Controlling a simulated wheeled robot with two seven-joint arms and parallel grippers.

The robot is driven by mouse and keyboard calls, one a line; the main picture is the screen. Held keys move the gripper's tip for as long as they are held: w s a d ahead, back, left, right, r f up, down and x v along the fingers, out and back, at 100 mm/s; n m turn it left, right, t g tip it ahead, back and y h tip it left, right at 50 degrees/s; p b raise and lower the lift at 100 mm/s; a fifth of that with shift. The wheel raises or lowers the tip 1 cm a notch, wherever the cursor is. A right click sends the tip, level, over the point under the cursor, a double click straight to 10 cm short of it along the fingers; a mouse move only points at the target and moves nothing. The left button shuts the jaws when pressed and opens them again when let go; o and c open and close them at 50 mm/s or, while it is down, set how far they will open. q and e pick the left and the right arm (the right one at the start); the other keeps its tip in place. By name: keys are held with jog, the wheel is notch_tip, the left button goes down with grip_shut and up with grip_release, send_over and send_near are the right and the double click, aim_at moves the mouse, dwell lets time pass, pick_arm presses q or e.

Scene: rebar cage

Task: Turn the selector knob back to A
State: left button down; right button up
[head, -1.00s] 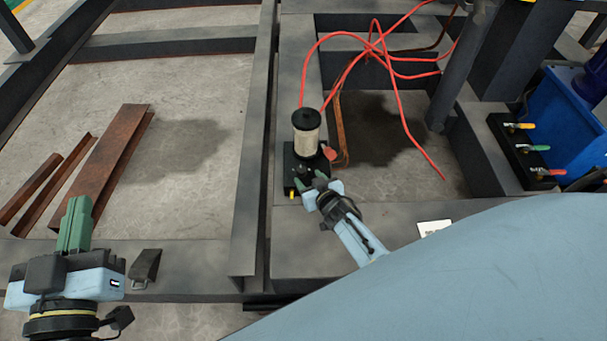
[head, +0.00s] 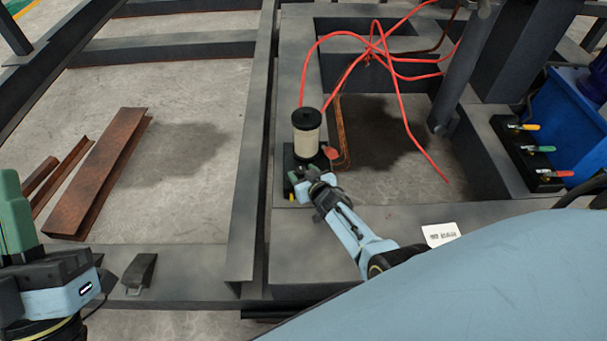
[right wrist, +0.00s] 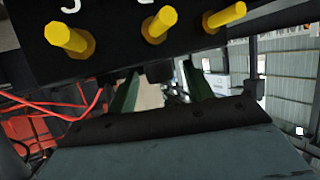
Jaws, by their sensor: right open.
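The selector knob cannot be made out clearly there. My right gripper (head: 311,178) is at the block's near side, its fingers largely hidden. In the right wrist view my right gripper (right wrist: 160,92) is open, its green fingers apart below the dark block face (right wrist: 110,55). A dark part (right wrist: 160,72) shows between them; I cannot tell whether it is the knob. My left gripper (head: 14,215) is at the left edge, partly cut off.
Yellow fittings (right wrist: 160,22) stick out of the block face close above the fingers. Red hoses (head: 385,75) run behind the block. A valve block with coloured handles (head: 530,150) stands at right. Rusty steel channels (head: 100,175) lie at left. A white label (head: 441,234) lies on the frame.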

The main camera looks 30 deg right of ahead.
jog(key=c, duration=1)
jog(key=shift+o, duration=0.2)
